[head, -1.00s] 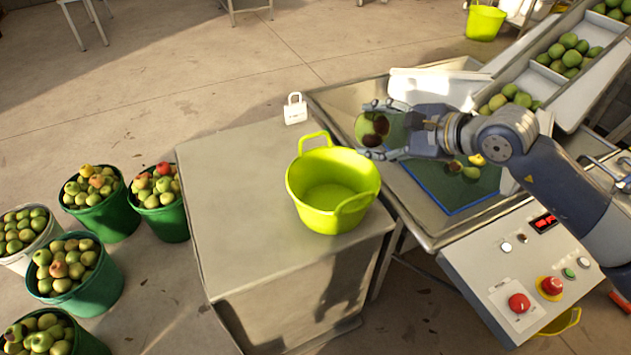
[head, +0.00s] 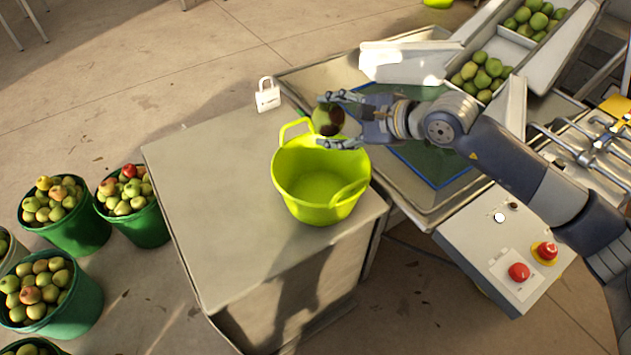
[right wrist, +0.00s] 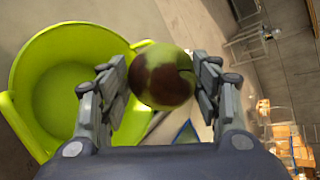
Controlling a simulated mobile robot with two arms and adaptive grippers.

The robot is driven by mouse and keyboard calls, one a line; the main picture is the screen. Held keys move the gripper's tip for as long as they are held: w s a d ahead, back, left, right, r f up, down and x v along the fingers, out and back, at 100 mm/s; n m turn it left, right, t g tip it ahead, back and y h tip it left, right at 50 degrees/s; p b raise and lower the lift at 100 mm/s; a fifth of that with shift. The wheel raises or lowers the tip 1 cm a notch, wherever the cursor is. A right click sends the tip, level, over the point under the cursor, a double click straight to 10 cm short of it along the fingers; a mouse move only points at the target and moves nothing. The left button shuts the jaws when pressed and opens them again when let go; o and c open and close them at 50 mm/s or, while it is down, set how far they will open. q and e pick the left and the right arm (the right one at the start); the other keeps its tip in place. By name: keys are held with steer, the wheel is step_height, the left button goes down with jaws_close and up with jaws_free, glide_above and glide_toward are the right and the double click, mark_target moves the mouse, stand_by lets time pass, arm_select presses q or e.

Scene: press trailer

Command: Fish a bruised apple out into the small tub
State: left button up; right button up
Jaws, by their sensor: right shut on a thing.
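A green apple with large dark brown bruises (head: 328,119) is held between the fingers of my right gripper (head: 334,120). In the right wrist view the bruised apple (right wrist: 162,76) sits between both fingers, with the tub to its left. The small tub (head: 318,185) is yellow-green, has two handles, and stands on the grey cabinet top. It looks empty inside. The gripper is above the tub's far right rim in the head view. The tub also fills the left of the right wrist view (right wrist: 62,85). My left gripper is not in view.
The grey cabinet (head: 210,190) has free room left of the tub. A white padlock-shaped block (head: 267,99) stands at its far corner. A steel basin with a blue-edged mat (head: 440,165), a chute of green apples (head: 482,72) and a button panel (head: 505,250) lie right. Green buckets (head: 75,225) hold apples.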

steer(key=shift+s+d+f, duration=0.1)
steer(key=shift+d+f, duration=0.05)
steer(key=shift+f, duration=0.15)
steer(key=o, duration=1.2)
steer(key=v, duration=1.2)
